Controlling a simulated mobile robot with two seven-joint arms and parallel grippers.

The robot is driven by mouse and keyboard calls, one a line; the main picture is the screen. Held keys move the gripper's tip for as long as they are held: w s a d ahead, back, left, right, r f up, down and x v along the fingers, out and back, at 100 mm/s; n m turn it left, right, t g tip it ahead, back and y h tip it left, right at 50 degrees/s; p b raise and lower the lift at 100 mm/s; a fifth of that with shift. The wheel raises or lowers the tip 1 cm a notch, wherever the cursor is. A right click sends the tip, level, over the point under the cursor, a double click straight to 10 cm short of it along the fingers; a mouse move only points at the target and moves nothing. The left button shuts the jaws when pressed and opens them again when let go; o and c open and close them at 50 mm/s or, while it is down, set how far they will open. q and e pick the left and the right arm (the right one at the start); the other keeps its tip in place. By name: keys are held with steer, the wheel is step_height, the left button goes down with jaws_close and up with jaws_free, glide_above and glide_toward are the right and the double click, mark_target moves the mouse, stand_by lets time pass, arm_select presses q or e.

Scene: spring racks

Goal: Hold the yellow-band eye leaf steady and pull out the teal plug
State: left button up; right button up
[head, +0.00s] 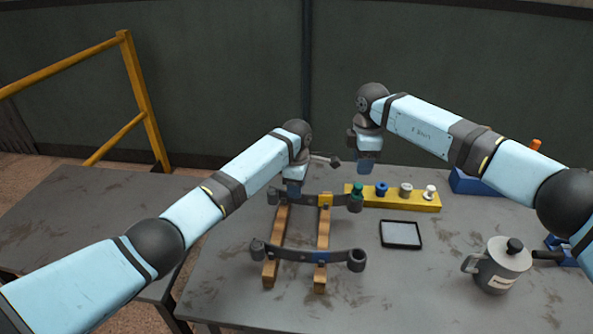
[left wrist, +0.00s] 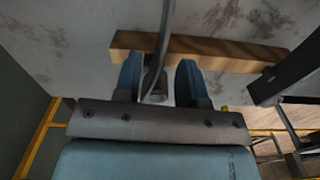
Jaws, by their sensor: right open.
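The dark leaf with the yellow band (head: 325,200) lies across the far part of two wooden rails. The teal plug (head: 357,189) stands upright at its right eye (head: 355,204), with the yellow block close behind. My left gripper (head: 293,188) points down at the left half of this leaf. In the left wrist view the gripper (left wrist: 158,82) is open, with a grey strip, apparently the leaf (left wrist: 166,35), running between its fingers and a gap showing on both sides. My right gripper (head: 368,168) is open and empty, above and slightly right of the teal plug.
A second leaf with a blue band (head: 318,257) lies across the near rails. A yellow block (head: 415,204) holds blue, grey and white plugs. A yellow railing (head: 137,85) is left.

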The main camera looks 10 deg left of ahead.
arm_select(q)
steer(key=shift+f, duration=1.55)
jaws_close()
